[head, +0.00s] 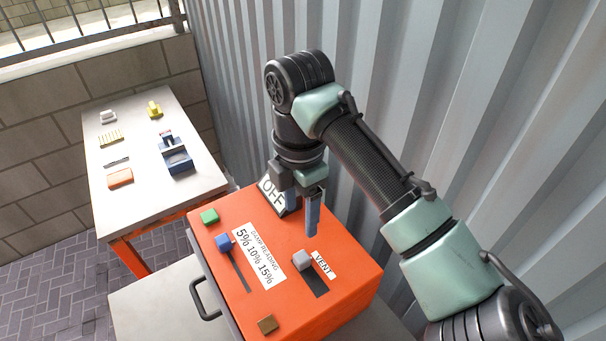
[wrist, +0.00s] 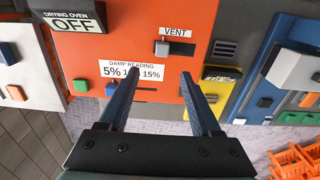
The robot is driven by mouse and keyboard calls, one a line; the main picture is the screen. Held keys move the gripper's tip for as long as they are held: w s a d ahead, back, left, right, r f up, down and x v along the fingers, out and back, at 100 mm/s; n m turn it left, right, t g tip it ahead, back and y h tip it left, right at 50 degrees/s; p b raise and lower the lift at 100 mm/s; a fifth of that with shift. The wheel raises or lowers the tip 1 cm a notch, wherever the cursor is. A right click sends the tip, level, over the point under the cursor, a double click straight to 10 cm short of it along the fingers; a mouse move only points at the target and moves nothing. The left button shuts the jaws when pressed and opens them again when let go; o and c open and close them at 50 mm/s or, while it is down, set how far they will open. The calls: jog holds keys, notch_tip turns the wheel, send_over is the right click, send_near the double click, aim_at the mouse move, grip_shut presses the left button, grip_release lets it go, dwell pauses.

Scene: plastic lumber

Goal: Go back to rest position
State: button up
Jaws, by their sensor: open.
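My gripper (head: 302,221) is open and empty, with its two blue fingers hanging over the orange drying oven box (head: 345,217) beside the OFF sign. In the wrist view the open fingers (wrist: 160,77) point toward the oven face, with nothing between them. On the oven, a blue slider knob (head: 224,242) sits at the 5% end of the damp reading label (head: 258,253). A grey vent knob (head: 301,260) sits at one end of its slot beside the VENT label (head: 323,264). My fingers appear apart from both knobs.
The oven also bears a green button (head: 209,216), a brown button (head: 268,323) and a dark handle (head: 205,300). A white table (head: 141,143) with several small items stands at left. A corrugated metal wall (head: 430,110) rises close behind my arm.

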jog(key=shift+a, duration=0.1)
jog(key=w+a+r+m+t+y, duration=0.2)
jog(key=w+a+r+t+y, duration=0.1)
jog(key=a+r, duration=0.3)
jog(key=w+a+r+m+t+y, duration=0.15)
jog(key=a+r+t, duration=0.25)
jog(key=a, duration=0.4)
jog(key=a+r+m+t+y, duration=0.3)
jog(key=r+t+y, duration=0.15)
jog(key=r, duration=0.75)
jog(key=s+d+r+m+t+h, duration=0.2)
jog(key=s+d+r+m+t, duration=0.3)
jog(key=r, duration=0.5)
jog(key=s+d+r+m+t+h, duration=0.3)
jog(key=s+d+r+m+t, duration=0.3)
jog(key=d+r+m+t, duration=0.2)
notch_tip(320, 180, up, 2)
jog(key=d+m, duration=0.1)
jog(key=d, duration=0.1)
jog(key=shift+d+m+t, duration=0.3)
jog(key=shift+m+t, duration=0.05)
jog(key=s+d+m+h, duration=0.1)
jog(key=s+d+r+m+t+h, duration=0.1)
jog(key=s, duration=0.1)
jog(key=s+d+r+m+t+h, duration=0.1)
jog(key=d+m+h, duration=0.1)
jog(key=shift+s, duration=0.25)
jog(key=shift+c, duration=1.2)
jog(key=shift+s, duration=0.1)
